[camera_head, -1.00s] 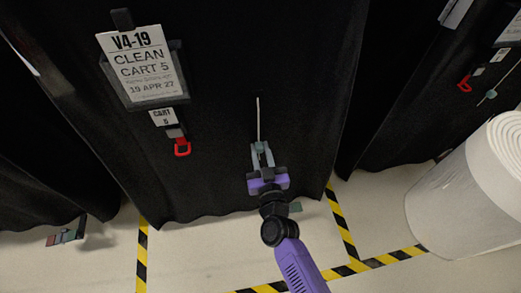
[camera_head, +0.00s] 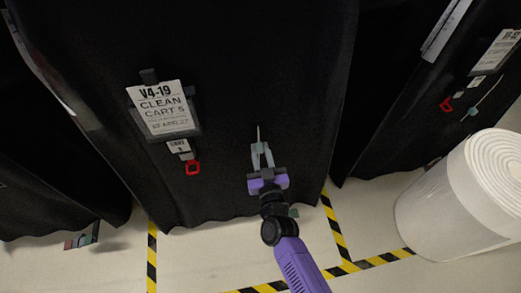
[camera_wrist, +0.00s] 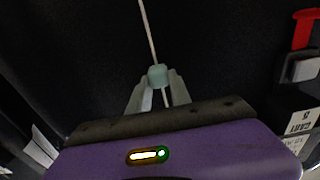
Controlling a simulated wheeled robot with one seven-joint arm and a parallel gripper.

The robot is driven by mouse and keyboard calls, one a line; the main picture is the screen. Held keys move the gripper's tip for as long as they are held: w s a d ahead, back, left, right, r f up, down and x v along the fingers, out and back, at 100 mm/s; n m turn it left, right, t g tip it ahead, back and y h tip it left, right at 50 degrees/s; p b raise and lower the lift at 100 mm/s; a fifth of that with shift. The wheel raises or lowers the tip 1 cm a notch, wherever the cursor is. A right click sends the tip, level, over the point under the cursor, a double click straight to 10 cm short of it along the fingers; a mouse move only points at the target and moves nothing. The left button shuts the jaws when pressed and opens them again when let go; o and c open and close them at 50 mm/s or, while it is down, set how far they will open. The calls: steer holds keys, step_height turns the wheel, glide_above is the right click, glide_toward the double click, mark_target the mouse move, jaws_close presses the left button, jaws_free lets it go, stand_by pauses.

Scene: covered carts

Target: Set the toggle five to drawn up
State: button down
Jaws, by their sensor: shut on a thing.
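Toggle five is a small pale teal cord lock (camera_wrist: 157,75) on a thin white cord (camera_wrist: 148,30) against the black cover of cart 5 (camera_head: 235,80). My gripper (camera_wrist: 158,84) is shut on it, one grey finger at each side. In the wrist view the cord runs up from the toggle, and a short piece shows below it between the fingers. In the head view my gripper (camera_head: 262,152) is at the cover's lower middle, with a short length of cord above it. The toggle is mostly hidden by the fingers there.
A large white roll (camera_head: 440,210) stands at the right. Covered carts flank this one. Yellow-black tape (camera_head: 336,225) marks the floor.

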steer(key=c, duration=1.2)
jaws_free()
steer(key=shift+o, duration=0.2)
steer(key=p+v, duration=0.1)
steer(key=v, duration=0.7)
steer(key=shift+w+a, duration=0.1)
